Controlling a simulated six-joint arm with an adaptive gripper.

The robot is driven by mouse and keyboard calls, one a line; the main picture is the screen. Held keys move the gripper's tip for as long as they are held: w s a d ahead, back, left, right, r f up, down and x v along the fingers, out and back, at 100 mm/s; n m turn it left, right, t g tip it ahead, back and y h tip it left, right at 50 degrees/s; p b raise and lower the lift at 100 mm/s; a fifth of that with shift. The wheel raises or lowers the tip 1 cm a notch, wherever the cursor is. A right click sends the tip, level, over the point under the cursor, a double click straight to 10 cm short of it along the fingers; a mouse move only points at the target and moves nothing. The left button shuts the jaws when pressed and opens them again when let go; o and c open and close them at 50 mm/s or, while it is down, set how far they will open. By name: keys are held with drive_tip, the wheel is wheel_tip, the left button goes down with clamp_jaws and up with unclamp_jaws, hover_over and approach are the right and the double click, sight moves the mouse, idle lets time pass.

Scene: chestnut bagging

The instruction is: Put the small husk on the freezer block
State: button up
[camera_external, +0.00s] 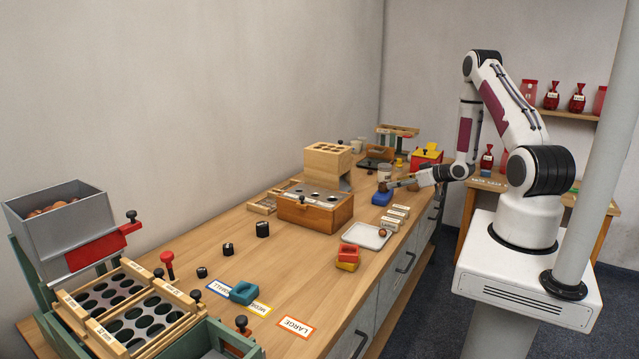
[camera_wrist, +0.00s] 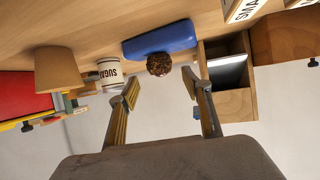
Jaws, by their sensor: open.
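The small husk, a brown, rough ball (camera_wrist: 159,65), appears to rest on the blue freezer block (camera_wrist: 150,44) in the upside-down wrist view. In the external view the husk is a small brown spot (camera_external: 383,187) at the top of the blue block (camera_external: 380,199), near the table's right edge. My gripper (camera_wrist: 160,82) is open, its fingers spread to either side with the husk just beyond the tips. In the external view my gripper (camera_external: 395,184) reaches in level from the right beside the block. Its fingers are small there, and contact with the husk cannot be told.
A sugar cup (camera_wrist: 109,72) and a tan cone-shaped thing (camera_wrist: 58,70) stand beside the block in the wrist view. A wooden box (camera_wrist: 228,100) is on the other side. White label blocks (camera_external: 398,212), a white tray (camera_external: 350,237) and a wooden chest (camera_external: 315,212) stand nearby.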

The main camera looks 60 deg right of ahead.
drive_tip(key=v, duration=0.6)
drive_tip(key=shift+s, duration=0.3)
drive_tip(key=shift+r, duration=0.2)
idle(0.3)
drive_tip(key=w+a+r+n+g+h, duration=0.1)
drive_tip(key=a+r+g, duration=0.1)
drive_tip(key=a+r, duration=0.6)
drive_tip(key=w+a+r+n+g+h, duration=0.1)
drive_tip(key=a+r+g, duration=0.25)
drive_tip(key=r, duration=0.75)
drive_tip(key=s+a+r+y, duration=0.2)
drive_tip(key=s+a+r, duration=0.2)
drive_tip(key=s+a, duration=0.4)
drive_tip(key=s+a+r+g+y, duration=0.1)
drive_tip(key=s+a+r, duration=0.3)
drive_tip(key=s+a, duration=0.5)
drive_tip(key=a+y, duration=0.1)
drive_tip(key=a, duration=0.4)
drive_tip(key=shift+s, duration=0.25)
drive_tip(key=shift+a+g, duration=0.1)
drive_tip(key=shift+g, duration=0.15)
